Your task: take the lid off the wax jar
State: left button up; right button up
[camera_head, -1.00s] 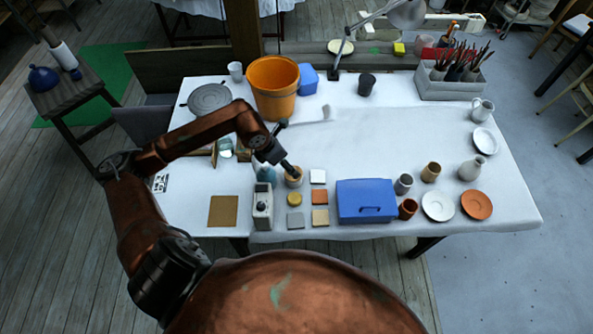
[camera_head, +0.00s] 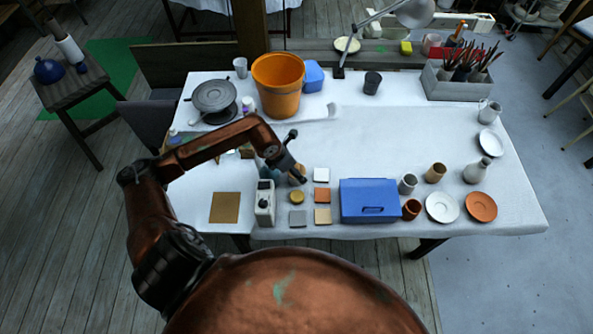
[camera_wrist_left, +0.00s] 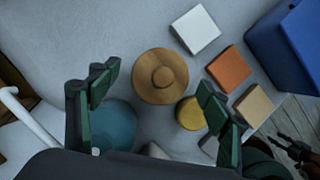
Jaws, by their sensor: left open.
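The wax jar (camera_wrist_left: 172,92) shows in the left wrist view from above, with a round wooden lid on it that has a small knob (camera_wrist_left: 162,76) in the middle. In the head view the jar (camera_head: 297,178) is mostly hidden behind my left gripper (camera_head: 298,177). In the left wrist view my left gripper (camera_wrist_left: 157,80) is open, its fingers spread to either side of the lid. I cannot see either finger touching it.
A teal rounded object (camera_wrist_left: 112,125) and a yellow round piece (camera_wrist_left: 190,113) stand close to the jar. White (camera_head: 321,174), orange (camera_head: 322,195) and tan (camera_head: 323,216) tiles lie right of it, then a blue box (camera_head: 368,195). A grey-white device (camera_head: 265,204) stands at front left.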

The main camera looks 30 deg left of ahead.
pick_arm(q)
jog(key=shift+c, duration=0.4)
jog(key=c, duration=1)
jog(key=shift+r, duration=0.15)
